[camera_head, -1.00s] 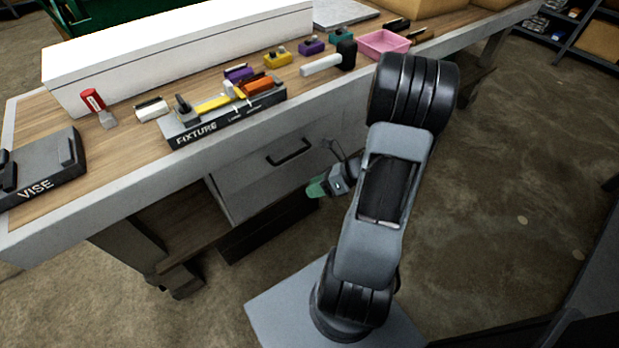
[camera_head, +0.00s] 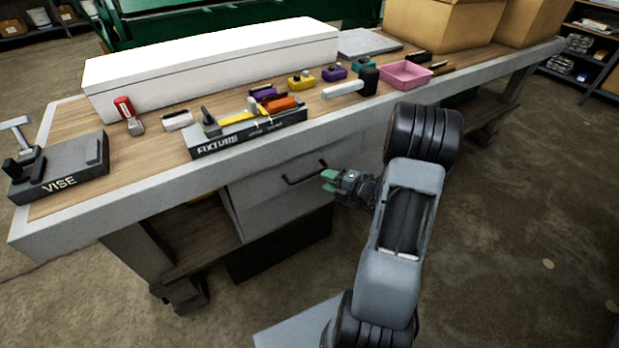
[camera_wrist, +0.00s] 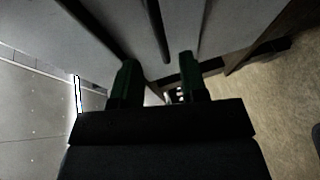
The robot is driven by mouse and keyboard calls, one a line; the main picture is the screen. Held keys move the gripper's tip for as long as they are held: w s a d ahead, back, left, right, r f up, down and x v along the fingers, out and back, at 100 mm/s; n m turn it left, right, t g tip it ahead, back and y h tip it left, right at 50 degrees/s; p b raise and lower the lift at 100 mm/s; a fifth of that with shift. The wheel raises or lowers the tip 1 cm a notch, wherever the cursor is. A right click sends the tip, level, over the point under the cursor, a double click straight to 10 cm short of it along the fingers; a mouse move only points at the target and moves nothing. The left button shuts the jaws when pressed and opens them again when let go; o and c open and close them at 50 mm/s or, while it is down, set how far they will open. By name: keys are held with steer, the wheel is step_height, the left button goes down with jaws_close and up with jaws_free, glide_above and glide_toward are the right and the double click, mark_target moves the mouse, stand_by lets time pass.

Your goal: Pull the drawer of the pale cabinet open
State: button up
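The pale cabinet (camera_head: 262,216) hangs under the workbench, below the fixture. Its drawer front (camera_head: 268,190) looks shut and carries a dark bar handle (camera_head: 303,173). My gripper (camera_head: 328,180), with green fingers, is close to the right end of the handle in the head view. In the wrist view my gripper (camera_wrist: 158,62) is open, its fingers well apart. A dark bar, seemingly the handle (camera_wrist: 157,30), shows between and beyond the fingertips; I cannot tell whether they touch it.
The workbench (camera_head: 120,215) overhangs the cabinet. On it are a vise (camera_head: 58,170), a fixture (camera_head: 245,138), a long white box (camera_head: 210,65), a pink tray (camera_head: 405,75) and several small parts. Bare floor (camera_head: 520,190) lies open at the right.

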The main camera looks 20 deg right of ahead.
mark_target(310, 175)
steer(key=b+x, duration=0.1)
steer(key=x, duration=0.6)
steer(key=shift+w+a, duration=0.15)
jaws_close()
stand_by(0.4)
